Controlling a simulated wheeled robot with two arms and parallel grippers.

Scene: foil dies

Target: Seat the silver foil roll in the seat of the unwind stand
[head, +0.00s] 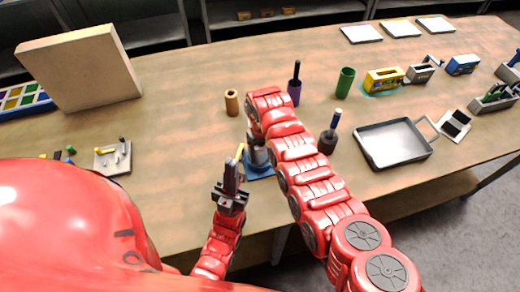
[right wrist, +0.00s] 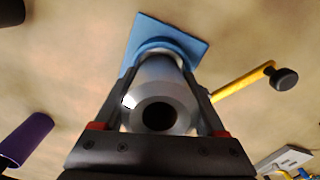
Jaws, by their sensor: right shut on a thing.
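The silver foil roll (right wrist: 160,95) is a shiny cylinder with a dark bore facing the right wrist camera. My right gripper (right wrist: 165,105) is shut on it, one finger on each side. In the head view the roll (head: 257,156) is partly hidden by my right arm. The unwind stand's blue square base (right wrist: 190,38) with a round blue collar lies at the roll's far end. The base (head: 262,172) also shows in the head view. I cannot tell whether the roll is inside the collar or just above it. My left gripper (head: 231,172) looks shut and empty, left of the stand.
A yellow arm with a black knob (right wrist: 285,80) is beside the stand. A tan roll (head: 232,102), purple roll (head: 294,92), dark roll (head: 327,142) and green cup (head: 344,82) stand nearby. A grey tray (head: 428,150) is right. A small tool plate (head: 113,157) is left.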

